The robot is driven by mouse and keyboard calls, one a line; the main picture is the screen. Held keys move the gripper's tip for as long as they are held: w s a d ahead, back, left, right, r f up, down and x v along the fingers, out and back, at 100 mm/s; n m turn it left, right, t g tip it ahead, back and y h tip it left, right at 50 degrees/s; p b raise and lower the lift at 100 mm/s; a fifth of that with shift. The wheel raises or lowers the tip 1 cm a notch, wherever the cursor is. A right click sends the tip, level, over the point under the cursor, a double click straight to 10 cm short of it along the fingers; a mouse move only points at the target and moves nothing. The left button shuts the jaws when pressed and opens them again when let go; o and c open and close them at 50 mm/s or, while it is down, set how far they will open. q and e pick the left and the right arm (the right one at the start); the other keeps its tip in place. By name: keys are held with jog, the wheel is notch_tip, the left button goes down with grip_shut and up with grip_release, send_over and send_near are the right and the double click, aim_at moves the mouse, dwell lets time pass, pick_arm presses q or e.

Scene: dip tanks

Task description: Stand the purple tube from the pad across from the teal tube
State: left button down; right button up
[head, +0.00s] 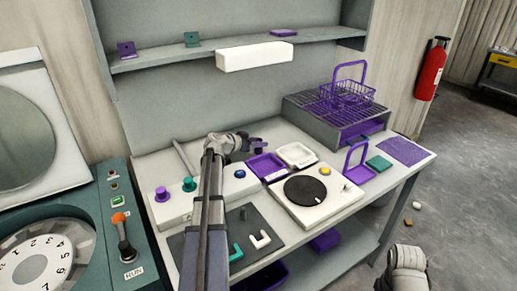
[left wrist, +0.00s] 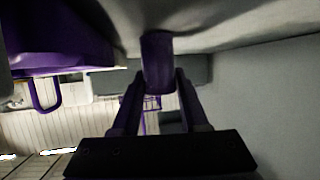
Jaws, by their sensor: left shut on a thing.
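My left gripper (head: 262,147) is over the table behind the white turntable unit, at the end of the arm that crosses the dark pad (head: 187,241). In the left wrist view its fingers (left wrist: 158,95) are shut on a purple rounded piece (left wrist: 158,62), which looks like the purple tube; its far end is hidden. A teal angled piece (head: 235,253) and a white angled piece (head: 259,239) lie on the pad. The black disc (head: 305,189) sits on the white unit (head: 338,200). I cannot make out a standing teal tube.
A purple tray (head: 266,166) and a white tray (head: 296,154) stand close by the gripper. A purple wire basket (head: 347,92) stands on a grey tank at the back right.

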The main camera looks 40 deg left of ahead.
pick_arm(q)
jog(key=shift+f, duration=0.2)
jog(key=shift+c, duration=2.1)
grip_release()
jog(key=shift+r, duration=0.1)
jog(key=shift+s+r+p, duration=0.15)
jog(key=shift+r+p, duration=0.05)
jog(key=shift+p, duration=0.1)
jog(key=p+v, duration=0.4)
jog(key=v, duration=0.6)
jog(key=shift+s+r, duration=0.15)
jog(key=shift+s+a+r, duration=0.15)
jog(key=shift+s+a, duration=0.05)
jog(key=shift+s, duration=0.4)
jog(key=shift+o, duration=0.3)
